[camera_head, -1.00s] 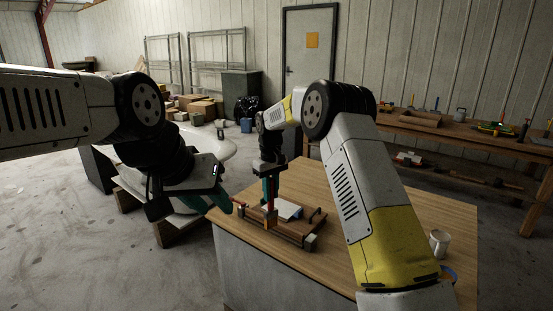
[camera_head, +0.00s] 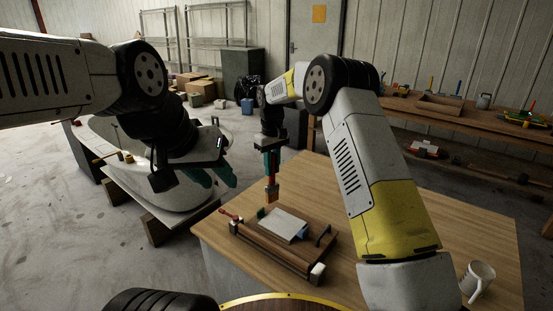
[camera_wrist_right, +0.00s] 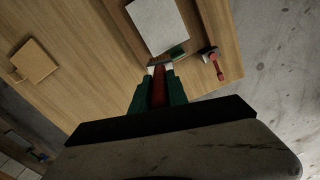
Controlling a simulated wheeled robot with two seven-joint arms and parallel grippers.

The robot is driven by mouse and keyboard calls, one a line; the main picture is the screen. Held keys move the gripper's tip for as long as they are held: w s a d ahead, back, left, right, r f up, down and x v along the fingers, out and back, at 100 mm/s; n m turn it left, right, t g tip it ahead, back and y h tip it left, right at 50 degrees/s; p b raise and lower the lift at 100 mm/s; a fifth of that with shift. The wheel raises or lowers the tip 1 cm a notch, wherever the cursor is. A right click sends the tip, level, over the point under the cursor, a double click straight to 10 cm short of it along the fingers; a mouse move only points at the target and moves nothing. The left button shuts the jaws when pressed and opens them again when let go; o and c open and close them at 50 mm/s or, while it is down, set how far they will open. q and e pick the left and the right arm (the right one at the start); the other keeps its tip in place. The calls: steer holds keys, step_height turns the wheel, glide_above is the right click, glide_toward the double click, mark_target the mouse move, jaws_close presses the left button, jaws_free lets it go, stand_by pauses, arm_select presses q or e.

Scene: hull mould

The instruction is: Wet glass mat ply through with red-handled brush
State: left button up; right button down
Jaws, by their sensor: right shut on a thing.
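My right gripper (camera_head: 271,165) is shut on a red-handled brush (camera_head: 270,188) and holds it upright, brush end down, above the back edge of a wooden tray (camera_head: 262,246). The red handle (camera_wrist_right: 158,88) shows between green fingers in the right wrist view. A pale flat sheet (camera_head: 284,224) lies on the tray, also in the right wrist view (camera_wrist_right: 160,24); I cannot tell whether it is the glass mat ply. The white hull mould (camera_head: 140,190) stands at left. My left gripper (camera_head: 212,178) hangs over its right side, its finger gap unclear.
A second red-handled tool (camera_head: 231,215) lies at the tray's left end. A small tan pot (camera_head: 128,157) sits at the mould.

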steer(key=s+a, duration=0.4)
steer(key=s, duration=0.2)
steer(key=s+d, duration=0.8)
steer(key=d, duration=0.4)
steer(key=w+d+f, duration=0.2)
steer(key=w+d, duration=0.1)
steer(key=w, duration=0.3)
steer(key=shift+w+d+f, duration=0.2)
steer(key=shift+d, duration=0.1)
steer(key=shift+f, duration=0.8)
stand_by(0.7)
